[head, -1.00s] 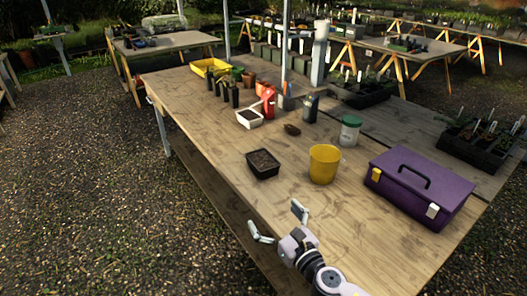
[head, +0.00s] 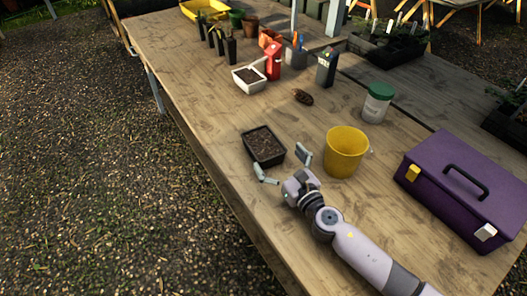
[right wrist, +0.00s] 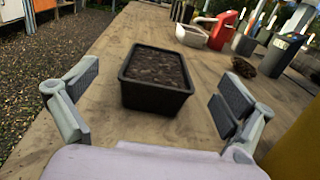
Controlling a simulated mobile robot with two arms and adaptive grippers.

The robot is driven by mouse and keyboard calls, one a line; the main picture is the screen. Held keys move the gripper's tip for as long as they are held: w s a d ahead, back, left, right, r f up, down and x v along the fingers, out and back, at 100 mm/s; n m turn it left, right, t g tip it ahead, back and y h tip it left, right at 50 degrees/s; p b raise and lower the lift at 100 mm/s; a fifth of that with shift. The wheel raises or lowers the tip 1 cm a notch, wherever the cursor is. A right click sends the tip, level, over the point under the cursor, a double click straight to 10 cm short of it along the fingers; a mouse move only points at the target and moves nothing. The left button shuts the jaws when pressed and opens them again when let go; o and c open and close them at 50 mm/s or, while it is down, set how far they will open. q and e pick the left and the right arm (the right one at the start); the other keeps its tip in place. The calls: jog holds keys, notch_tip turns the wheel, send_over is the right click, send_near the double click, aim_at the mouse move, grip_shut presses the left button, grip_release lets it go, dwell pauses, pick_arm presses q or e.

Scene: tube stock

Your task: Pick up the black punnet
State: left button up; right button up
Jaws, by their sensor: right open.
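The black punnet (head: 264,147), filled with dark soil, stands upright on the wooden table near its left edge. In the right wrist view the punnet (right wrist: 155,82) is ahead of the fingers and roughly between them. My right gripper (head: 285,165) is open and empty, just on the near side of the punnet. In the right wrist view the spread fingers of the gripper (right wrist: 154,100) show on both sides, with no clear contact with the punnet. My left gripper is not in view.
A yellow pot (head: 344,152) stands close on the right of my right gripper. A purple toolbox (head: 465,190) is further right. Behind are a white punnet (head: 249,80), a brown clump (head: 303,97) and a green-lidded jar (head: 377,103). The table's left edge is near.

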aim_at(266, 145)
notch_tip(266, 145, down, 3)
jog(key=shift+r+b, duration=0.2)
jog(key=shift+b, duration=0.25)
jog(key=shift+w+a+r, duration=0.1)
jog(key=shift+w, duration=0.3)
jog(key=shift+x, duration=1.05)
jog(key=x, duration=0.4)
jog(key=shift+w+a, duration=0.15)
jog(key=shift+w, duration=0.15)
jog(key=shift+w+a, duration=0.1)
jog(key=shift+w, duration=0.05)
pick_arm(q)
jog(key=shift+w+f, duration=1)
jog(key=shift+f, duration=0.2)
pick_arm(e)
jog(key=shift+r, duration=0.1)
jog(key=shift+c, duration=0.4)
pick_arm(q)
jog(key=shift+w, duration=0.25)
pick_arm(e)
jog(key=c, duration=1.3)
